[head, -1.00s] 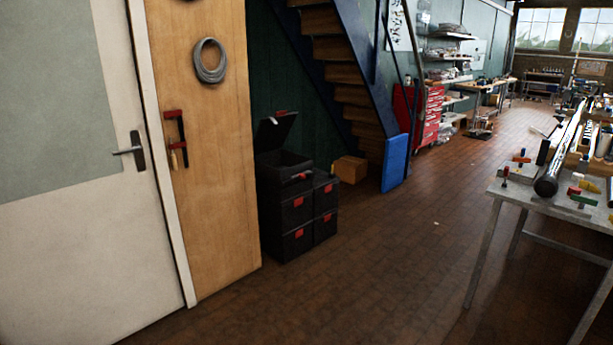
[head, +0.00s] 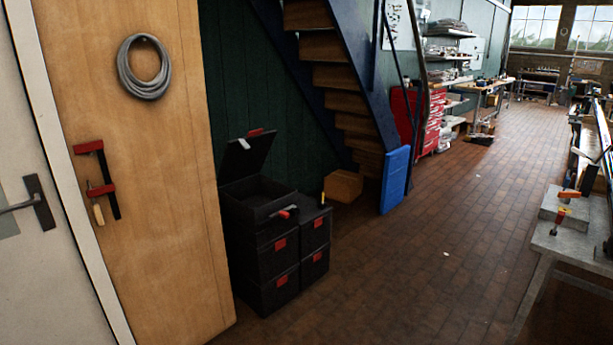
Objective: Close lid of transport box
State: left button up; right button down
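The transport box (head: 249,212) is black and sits on top of a stack of black boxes against the dark green wall. Its lid (head: 247,158) stands open, tilted up at the back, with a red latch at its top edge and a pale label. The box's inside is dark. A red-and-grey item shows at its front right edge. Neither of my grippers is in the head view.
Other black boxes with red latches (head: 315,256) stand under and beside it. A cardboard box (head: 343,186) and a blue panel (head: 395,180) are by the stairs (head: 335,80). A workbench (head: 566,240) stands at right. The brick floor between is clear.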

aim_at(245, 156)
jog(key=i+l, duration=0.1)
jog(key=i, duration=1.55)
jog(key=j+u, duration=0.05)
jog(key=j, duration=0.05)
